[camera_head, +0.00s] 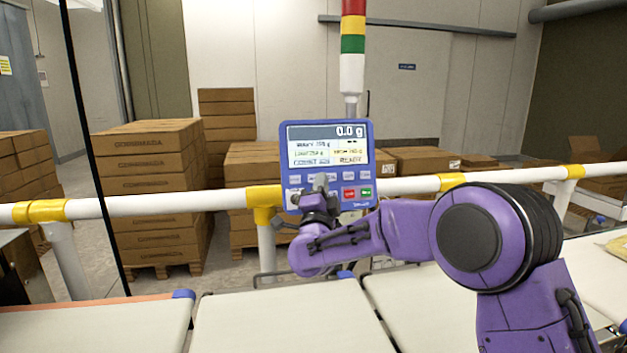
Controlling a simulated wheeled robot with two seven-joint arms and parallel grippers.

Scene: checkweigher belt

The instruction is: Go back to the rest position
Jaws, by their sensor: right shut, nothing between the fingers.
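My right arm, purple with black joints, reaches in from the lower right. My right gripper (322,184) is shut and empty. It is in front of the lower left part of the blue control panel (328,128) and hides some of its buttons. I cannot tell whether its tips touch the panel. The panel's screen reads 0.0 g, and a red and a green button show to the right of the gripper. My left gripper is not in view.
A white rail (160,204) with yellow joints runs behind the pale belts (282,322). A red, yellow and green signal tower (352,45) rises behind the panel. Stacked cardboard boxes (150,160) stand beyond the rail. A yellowish packet (618,247) lies at the right edge.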

